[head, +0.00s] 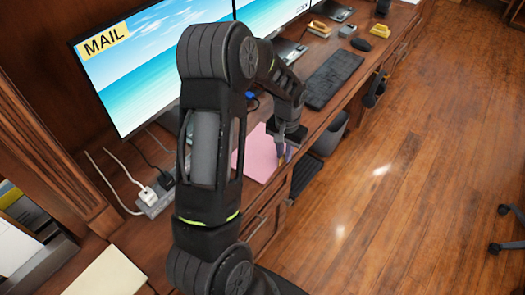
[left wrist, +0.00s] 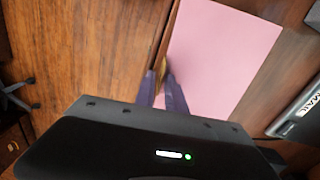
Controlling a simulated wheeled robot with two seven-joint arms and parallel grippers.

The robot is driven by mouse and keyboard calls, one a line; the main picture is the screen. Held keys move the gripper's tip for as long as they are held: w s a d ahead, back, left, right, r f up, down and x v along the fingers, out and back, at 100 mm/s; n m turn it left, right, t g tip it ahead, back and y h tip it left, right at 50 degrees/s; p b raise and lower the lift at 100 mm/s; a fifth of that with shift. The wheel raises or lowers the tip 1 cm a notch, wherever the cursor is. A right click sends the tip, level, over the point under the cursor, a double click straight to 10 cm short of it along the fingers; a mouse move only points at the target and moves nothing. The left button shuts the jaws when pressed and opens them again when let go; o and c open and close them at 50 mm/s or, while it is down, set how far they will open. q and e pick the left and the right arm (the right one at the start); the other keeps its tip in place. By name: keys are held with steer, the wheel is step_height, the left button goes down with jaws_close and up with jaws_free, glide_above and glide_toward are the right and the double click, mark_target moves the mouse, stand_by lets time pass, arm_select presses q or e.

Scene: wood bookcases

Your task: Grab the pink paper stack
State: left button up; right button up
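The pink paper stack (head: 258,157) lies flat on the wooden desk, below the MAIL monitor and close to the desk's front edge. In the left wrist view the pink paper (left wrist: 225,50) fills the upper middle. My left gripper (head: 282,158) is at the stack's front edge, pointing down, and hides part of it. In the left wrist view its two fingers (left wrist: 159,72) are close together at the paper's near-left corner, by the desk edge. I cannot tell whether paper is between them. My right gripper is not in view.
A black keyboard (head: 334,78) lies farther along the desk, with a mouse (head: 361,44) beyond it. Monitors (head: 135,60) stand along the back. A power strip with plugs (head: 152,203) is to the left. The wooden floor (head: 410,170) at right is largely clear.

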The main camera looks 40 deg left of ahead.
arm_select(q)
jaws_close()
stand_by(1.0)
steer(key=shift+r, duration=0.1)
step_height(320, 180, up, 10)
steer(key=b, duration=0.1)
stand_by(0.5)
stand_by(0.5)
